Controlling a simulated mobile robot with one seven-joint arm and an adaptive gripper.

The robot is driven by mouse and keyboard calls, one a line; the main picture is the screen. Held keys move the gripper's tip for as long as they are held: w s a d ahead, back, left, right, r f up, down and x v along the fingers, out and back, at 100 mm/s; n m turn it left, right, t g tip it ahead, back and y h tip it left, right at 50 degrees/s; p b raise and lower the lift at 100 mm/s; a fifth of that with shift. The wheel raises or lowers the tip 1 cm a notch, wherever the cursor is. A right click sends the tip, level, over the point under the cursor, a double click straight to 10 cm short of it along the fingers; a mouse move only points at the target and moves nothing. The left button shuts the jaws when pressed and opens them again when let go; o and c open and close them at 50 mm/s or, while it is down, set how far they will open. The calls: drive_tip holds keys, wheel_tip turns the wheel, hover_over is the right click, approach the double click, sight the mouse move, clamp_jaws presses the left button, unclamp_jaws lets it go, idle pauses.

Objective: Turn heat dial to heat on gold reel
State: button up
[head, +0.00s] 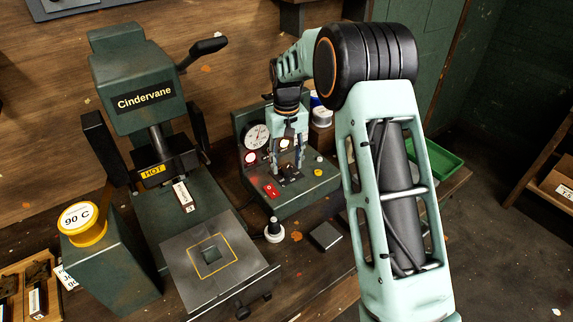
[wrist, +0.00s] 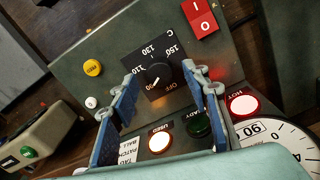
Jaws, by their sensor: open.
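The heat dial (wrist: 158,73) is a dark round knob on a black plate marked OFF, 130, 150 and C in the wrist view. A pale mark shows at its lower left edge; I cannot tell exactly which setting it points to. My gripper (wrist: 162,82) is open, its blue fingers on either side of the dial and apart from each other; contact is unclear. In the head view my gripper (head: 288,168) is over the green control box (head: 318,196) and hides most of the dial. The gold reel (head: 82,223), labelled 90 C, stands at the left.
A red rocker switch (wrist: 199,17), a yellow button (wrist: 92,67), a gauge (wrist: 285,150) and lit HOT (wrist: 244,105) and USED (wrist: 159,142) lamps surround the dial. The READY lamp (wrist: 198,125) is dark. The Cindervane press (head: 140,85) stands left of the box.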

sight(287, 168)
wheel_tip(287, 168, up, 11)
idle(0.3)
